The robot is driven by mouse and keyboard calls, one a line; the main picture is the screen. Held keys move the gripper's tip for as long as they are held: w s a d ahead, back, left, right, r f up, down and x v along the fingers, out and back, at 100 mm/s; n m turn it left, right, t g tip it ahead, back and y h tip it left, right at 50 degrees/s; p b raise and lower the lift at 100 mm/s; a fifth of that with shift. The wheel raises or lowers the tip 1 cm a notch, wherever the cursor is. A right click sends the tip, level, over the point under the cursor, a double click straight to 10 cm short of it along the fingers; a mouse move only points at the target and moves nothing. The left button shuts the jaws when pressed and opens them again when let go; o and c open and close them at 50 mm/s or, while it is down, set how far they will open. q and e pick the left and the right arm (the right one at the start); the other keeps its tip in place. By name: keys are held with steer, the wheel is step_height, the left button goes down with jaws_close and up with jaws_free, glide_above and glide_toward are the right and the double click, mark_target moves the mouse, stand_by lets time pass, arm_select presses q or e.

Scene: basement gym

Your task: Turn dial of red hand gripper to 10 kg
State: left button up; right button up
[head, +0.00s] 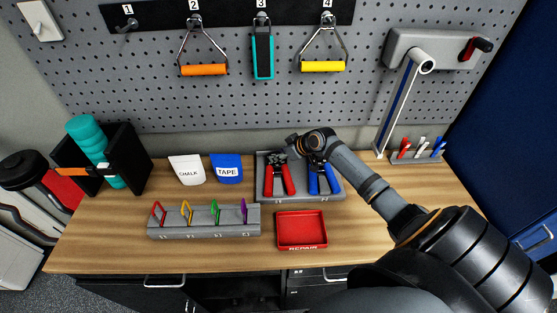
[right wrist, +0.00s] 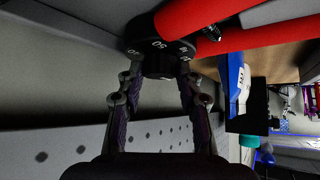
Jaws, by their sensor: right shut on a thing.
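The red hand gripper (head: 280,180) lies in the left place of a grey tray (head: 259,196) on the bench, its red handles toward me. Its top end is partly hidden by my right gripper (head: 291,150). In the right wrist view, my right gripper (right wrist: 161,77) is shut on the black dial (right wrist: 157,45), one finger on each side. White numbers show on the dial's rim, turned and hard to read. I cannot tell which number is set. The red handles (right wrist: 195,15) run off to the upper right. My left gripper is not in view.
A blue hand gripper (head: 323,181) lies close by in the same tray, partly under my right arm. A red repair tray (head: 301,230) sits in front. A grey rack of coloured clips (head: 205,221) stands left. The pegboard (head: 140,85) rises behind.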

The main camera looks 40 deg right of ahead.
steer(key=n+y+b, duration=0.1)
steer(key=b, duration=0.1)
steer(key=n+g+y+b, duration=0.1)
steer(key=n+b, duration=0.1)
steer(key=b, duration=0.1)
steer(key=n+g+y+b, duration=0.1)
steer(key=n+b, duration=0.1)
steer(key=shift+w+d+f+b, duration=0.2)
steer(key=shift+d+f+b, duration=0.05)
steer(key=shift+b, duration=0.15)
steer(key=shift+r+n+g+y+b, duration=0.2)
steer(key=shift+n+g+y+b, duration=0.5)
steer(key=shift+n+b, duration=0.5)
steer(key=o, duration=1.2)
steer(key=v, duration=1.2)
steer(key=shift+d, duration=0.1)
